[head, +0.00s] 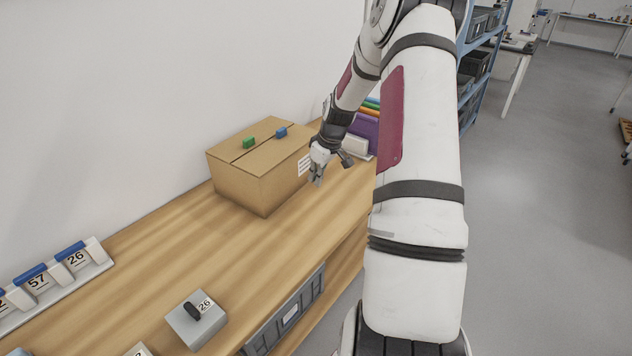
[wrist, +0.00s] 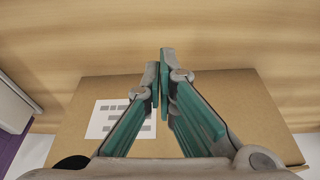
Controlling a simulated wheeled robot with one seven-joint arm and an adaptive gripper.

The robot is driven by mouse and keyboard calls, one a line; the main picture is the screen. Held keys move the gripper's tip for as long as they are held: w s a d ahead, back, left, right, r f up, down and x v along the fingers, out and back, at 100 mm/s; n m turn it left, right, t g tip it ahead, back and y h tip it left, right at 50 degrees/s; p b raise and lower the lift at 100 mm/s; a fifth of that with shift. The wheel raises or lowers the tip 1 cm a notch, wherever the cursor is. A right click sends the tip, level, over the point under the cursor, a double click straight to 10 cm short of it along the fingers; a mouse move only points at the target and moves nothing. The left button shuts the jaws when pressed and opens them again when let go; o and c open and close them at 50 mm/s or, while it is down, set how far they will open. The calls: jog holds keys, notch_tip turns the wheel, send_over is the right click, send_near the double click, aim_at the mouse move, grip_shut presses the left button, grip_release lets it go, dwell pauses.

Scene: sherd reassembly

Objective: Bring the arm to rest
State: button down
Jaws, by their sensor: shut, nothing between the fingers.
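My gripper (head: 317,179) is at the right end of the cardboard box (head: 262,193), above the wooden bench (head: 190,236). In the wrist view my gripper (wrist: 160,92) has its two teal-padded fingers brought together at the tips, with nothing between them. The box's cardboard side with a white printed label (wrist: 122,118) fills the lower part of that view, behind the fingers. My arm runs down from the top of the head view and hides part of the bench's right end.
Purple and coloured items (head: 366,125) stand behind my gripper. The middle bench is clear.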

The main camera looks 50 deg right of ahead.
jog(key=v, duration=0.7)
jog(key=shift+r+p, duration=0.1)
jog(key=shift+p, duration=0.2)
jog(key=s+a+r+h+p, duration=0.1)
jog(key=s+a+r, duration=0.2)
jog(key=a+r, duration=0.7)
jog(key=s+a+r+p, duration=0.1)
jog(key=s+a+r, duration=0.2)
jog(key=a+r, duration=0.75)
jog(key=s+a+r+p, duration=0.1)
jog(key=s+a+r, duration=0.1)
jog(key=s+a, duration=0.6)
jog(key=s+a+r+m+p, duration=0.1)
jog(key=s+a+r+p, duration=0.1)
jog(key=s+a, duration=0.6)
jog(key=s, duration=0.5)
jog(key=shift+t+y, duration=0.4)
jog(key=shift+s+r, duration=0.1)
jog(key=shift+s, duration=0.05)
